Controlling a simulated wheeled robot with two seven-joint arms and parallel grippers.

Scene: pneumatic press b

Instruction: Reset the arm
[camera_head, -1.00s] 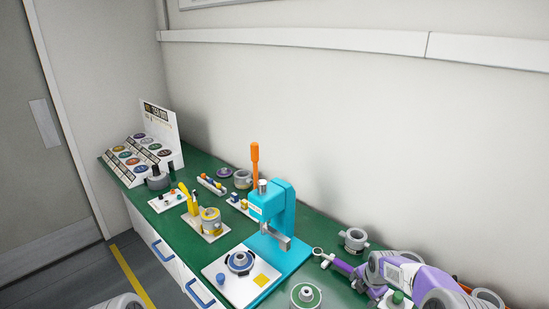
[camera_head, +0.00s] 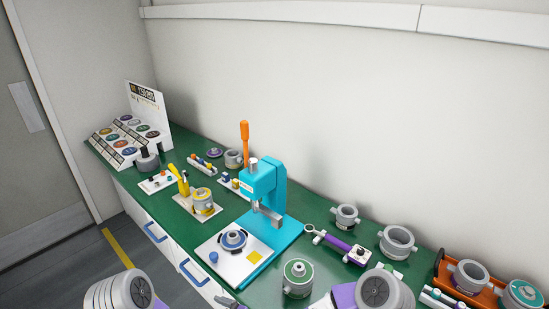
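My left arm shows as a grey joint (camera_head: 125,291) at the lower left, with a bit of purple at the frame edge. A small dark grey tip (camera_head: 230,302) at the bottom edge, in front of the press plate, looks like part of my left gripper; the rest is cut off. My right arm shows as a grey joint (camera_head: 384,289) and purple link (camera_head: 344,296) at the lower right. Its gripper is out of the picture below.
A grey-green cylinder (camera_head: 298,279) stands before my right arm. A purple-handled tool (camera_head: 338,246) and grey rings (camera_head: 346,217) (camera_head: 398,242) lie behind it. An orange tray (camera_head: 443,270) is at right. Yellow clamp fixture (camera_head: 203,201) and sign board (camera_head: 148,118) stand left.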

